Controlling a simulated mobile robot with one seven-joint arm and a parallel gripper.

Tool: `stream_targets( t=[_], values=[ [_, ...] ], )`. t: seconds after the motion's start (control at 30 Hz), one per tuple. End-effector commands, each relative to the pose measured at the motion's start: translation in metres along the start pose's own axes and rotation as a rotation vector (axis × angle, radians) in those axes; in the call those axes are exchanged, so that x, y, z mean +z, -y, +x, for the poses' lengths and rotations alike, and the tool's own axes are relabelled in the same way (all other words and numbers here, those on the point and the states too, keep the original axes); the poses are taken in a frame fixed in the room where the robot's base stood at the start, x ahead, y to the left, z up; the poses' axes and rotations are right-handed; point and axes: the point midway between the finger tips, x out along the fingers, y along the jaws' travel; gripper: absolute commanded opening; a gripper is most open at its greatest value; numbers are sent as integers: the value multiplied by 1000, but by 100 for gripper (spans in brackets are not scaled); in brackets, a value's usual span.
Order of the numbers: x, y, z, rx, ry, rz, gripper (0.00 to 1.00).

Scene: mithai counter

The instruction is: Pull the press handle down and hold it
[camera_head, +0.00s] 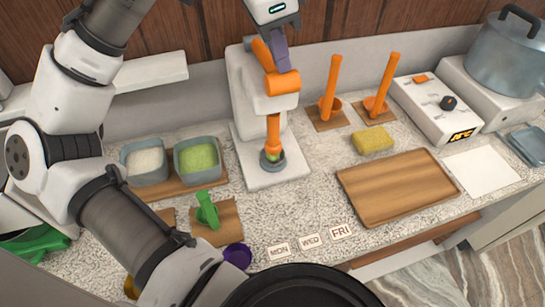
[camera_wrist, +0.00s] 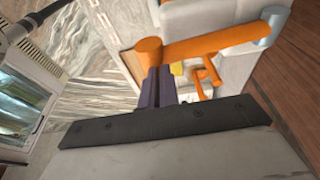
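The press (camera_head: 240,85) is a white stand with an orange handle (camera_head: 262,55) at its top. An orange plunger (camera_head: 272,135) points down into a small grey cup (camera_head: 270,164) on the press base. My gripper (camera_head: 284,68) reaches down from above, its purple fingers beside the handle. In the wrist view, the handle (camera_wrist: 205,42) runs across the top, its round end just beyond my gripper's fingertips (camera_wrist: 158,70). The fingers look closed together, with nothing visible between them. I cannot tell whether they touch the handle.
Left of the press are bowls of white (camera_head: 146,164) and green (camera_head: 197,160) filling. Orange tools (camera_head: 331,90) stand upright to its right, near a yellow sponge (camera_head: 373,142) and a wooden tray (camera_head: 440,185). A burner with a pot (camera_head: 507,60) is at far right.

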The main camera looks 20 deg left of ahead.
Motion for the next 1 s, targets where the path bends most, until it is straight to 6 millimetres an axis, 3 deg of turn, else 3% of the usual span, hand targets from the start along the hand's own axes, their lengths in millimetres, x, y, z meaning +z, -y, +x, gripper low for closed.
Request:
stream_targets(
  t=[0.6, 1.0],
  values=[
    [6, 1, 22, 0, 1, -1, 0],
    [6, 1, 23, 0, 1, -1, 0]
  ],
)
